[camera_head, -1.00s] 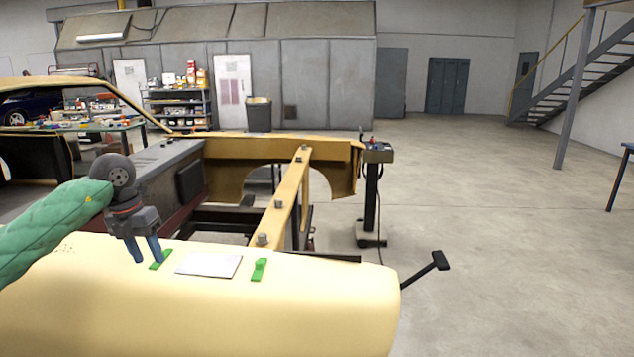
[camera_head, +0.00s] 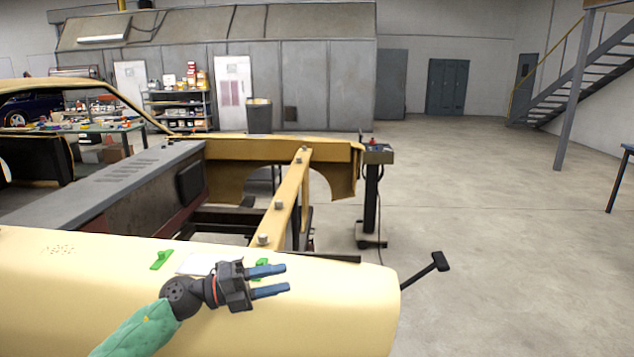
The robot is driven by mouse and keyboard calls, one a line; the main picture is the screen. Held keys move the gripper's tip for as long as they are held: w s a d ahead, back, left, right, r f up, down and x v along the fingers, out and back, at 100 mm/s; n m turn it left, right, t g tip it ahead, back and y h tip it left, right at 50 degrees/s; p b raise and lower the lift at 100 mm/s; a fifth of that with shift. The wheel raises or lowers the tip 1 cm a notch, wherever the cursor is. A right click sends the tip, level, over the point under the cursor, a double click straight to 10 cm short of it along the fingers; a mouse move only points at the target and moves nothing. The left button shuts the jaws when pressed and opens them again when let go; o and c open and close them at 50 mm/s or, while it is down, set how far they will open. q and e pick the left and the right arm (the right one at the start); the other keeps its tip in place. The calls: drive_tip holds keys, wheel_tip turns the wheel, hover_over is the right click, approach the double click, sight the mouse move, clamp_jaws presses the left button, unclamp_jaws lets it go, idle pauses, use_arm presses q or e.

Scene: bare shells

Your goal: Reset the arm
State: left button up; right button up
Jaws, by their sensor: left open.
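My left gripper (camera_head: 286,279) is in the lower middle of the head view, with its arm in a green sleeve coming in from the bottom left. Its two blue fingers point right and are apart, with nothing between them. It appears over the cream car body panel (camera_head: 340,310). It hides part of a white flat piece (camera_head: 194,263) and part of a green clip (camera_head: 262,264) on that panel. Another green clip (camera_head: 161,260) lies to the left, fully visible. My right gripper is not in view.
The bare yellow car shell (camera_head: 225,170) with its open engine bay stands ahead. A control stand (camera_head: 372,200) is beyond it at the right, and a black-ended lever (camera_head: 440,261) sticks out beside the panel.

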use_arm(q)
drive_tip(key=s+a+f+n+t+y, duration=0.5)
drive_tip(key=f+n+y, duration=0.55)
drive_tip(key=n, duration=0.55)
drive_tip(key=s+a+f+n+t+y, duration=0.3)
drive_tip(key=a+f+n+t+y, duration=0.65)
drive_tip(key=n, duration=0.65)
drive_tip(key=s+d+f+n+g+h, duration=0.1)
drive_tip(key=s+f+g, duration=0.65)
drive_tip(key=s, duration=0.45)
drive_tip(key=s+d+f+n+g, duration=0.1)
drive_tip(key=s+f+g, duration=0.7)
drive_tip(key=s, duration=0.4)
drive_tip(key=s+d+f, duration=0.2)
drive_tip(key=f, duration=1.6)
drive_tip(key=s+d+f+g+h, duration=0.1)
drive_tip(key=s+d+f, duration=0.1)
drive_tip(key=f, duration=1.6)
drive_tip(key=shift+s, duration=0.2)
